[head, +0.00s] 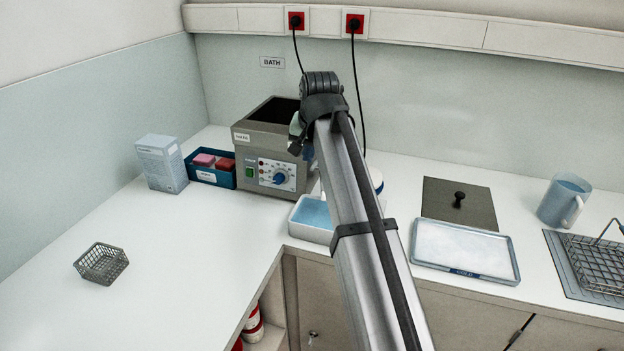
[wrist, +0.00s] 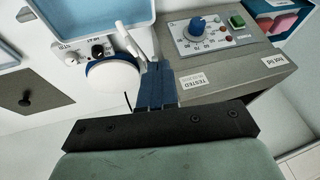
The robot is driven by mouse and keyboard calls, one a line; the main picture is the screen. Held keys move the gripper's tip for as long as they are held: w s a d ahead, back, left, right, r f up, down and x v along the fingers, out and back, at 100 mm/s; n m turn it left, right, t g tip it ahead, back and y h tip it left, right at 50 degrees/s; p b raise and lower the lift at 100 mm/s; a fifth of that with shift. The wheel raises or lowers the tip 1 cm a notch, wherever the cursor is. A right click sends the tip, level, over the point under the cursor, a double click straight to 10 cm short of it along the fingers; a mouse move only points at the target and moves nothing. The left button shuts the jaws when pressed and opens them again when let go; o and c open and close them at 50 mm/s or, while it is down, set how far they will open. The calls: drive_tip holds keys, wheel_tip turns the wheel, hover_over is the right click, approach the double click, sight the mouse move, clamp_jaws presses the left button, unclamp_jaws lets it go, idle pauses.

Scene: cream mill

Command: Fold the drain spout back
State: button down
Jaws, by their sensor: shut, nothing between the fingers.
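The grey bath (head: 265,150) stands against the back wall, its blue knob and green switch facing front. In the wrist view the bath (wrist: 245,75) appears turned over, with its "TESTED" label beside my gripper. My gripper (wrist: 156,68) has its blue fingers together and empty, close beside the bath's side. A thin pale bent piece (wrist: 136,44) lies just beyond the fingertips; it may be the drain spout, and I cannot tell whether they touch. In the head view my arm hides the bath's right side and most of the gripper.
A tray of blue liquid (head: 312,215) sits in front of the bath. A blue box with pink and red blocks (head: 210,168) and a carton (head: 161,163) stand left. A white tray (head: 462,276) and dark lid (head: 458,218) lie right. The left counter is mostly clear around a wire basket (head: 101,264).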

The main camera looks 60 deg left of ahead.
drive_tip(key=s+a+f+n+t+h, duration=0.1)
drive_tip(key=s+a+f+t+h, duration=0.1)
drive_tip(key=s+t, duration=0.4)
drive_tip(key=shift+s+a+n+h, duration=0.3)
drive_tip(key=shift+s+h, duration=0.4)
drive_tip(key=shift+s, duration=0.05)
drive_tip(key=w+f, duration=0.8)
drive_tip(key=w, duration=0.1)
drive_tip(key=shift+w+d, duration=0.2)
drive_tip(key=shift+w, duration=0.05)
